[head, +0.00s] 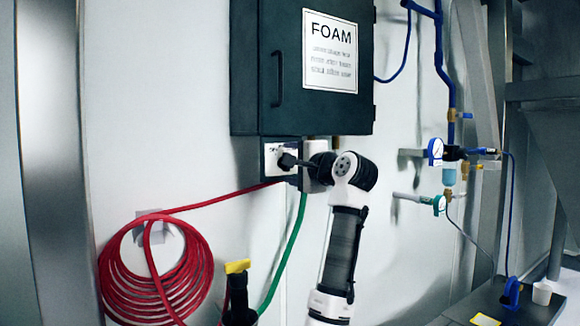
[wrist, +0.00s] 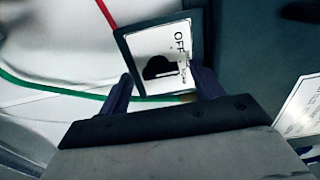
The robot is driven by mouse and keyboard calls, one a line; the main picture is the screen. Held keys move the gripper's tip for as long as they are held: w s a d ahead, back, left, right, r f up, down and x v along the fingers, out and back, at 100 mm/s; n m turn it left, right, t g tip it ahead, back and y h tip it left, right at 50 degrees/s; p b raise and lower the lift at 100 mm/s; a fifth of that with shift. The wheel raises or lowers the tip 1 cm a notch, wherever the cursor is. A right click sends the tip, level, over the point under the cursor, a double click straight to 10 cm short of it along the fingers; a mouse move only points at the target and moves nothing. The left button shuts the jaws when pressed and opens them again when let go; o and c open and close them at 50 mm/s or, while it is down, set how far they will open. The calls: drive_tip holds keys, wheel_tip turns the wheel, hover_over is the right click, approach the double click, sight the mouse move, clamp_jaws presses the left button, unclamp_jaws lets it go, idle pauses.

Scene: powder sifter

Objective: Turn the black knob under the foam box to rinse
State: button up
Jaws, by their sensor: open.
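The dark foam box (head: 281,100) hangs on the wall, with a white FOAM sign (head: 330,50) on its door. Below its left part is a small white dial plate (head: 272,150) in a dark frame. In the wrist view the plate (wrist: 172,45) carries a black knob (wrist: 160,68), with "OFF" printed beside it; I cannot tell its setting. My gripper (wrist: 162,88) is open, with one finger on each side of the plate's near part. The knob lies ahead between them, and contact cannot be told. In the head view my gripper (head: 288,160) covers much of the plate.
A red hose (head: 155,270) is coiled on the wall at left, and a green hose (head: 288,255) hangs below the plate. A black thing with a yellow top (head: 238,290) stands at the bottom. Blue pipes and gauges (head: 436,152) are at right.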

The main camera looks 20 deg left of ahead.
drive_tip(key=b+v, duration=0.4)
drive_tip(key=v, duration=0.8)
drive_tip(key=shift+s+d, duration=0.2)
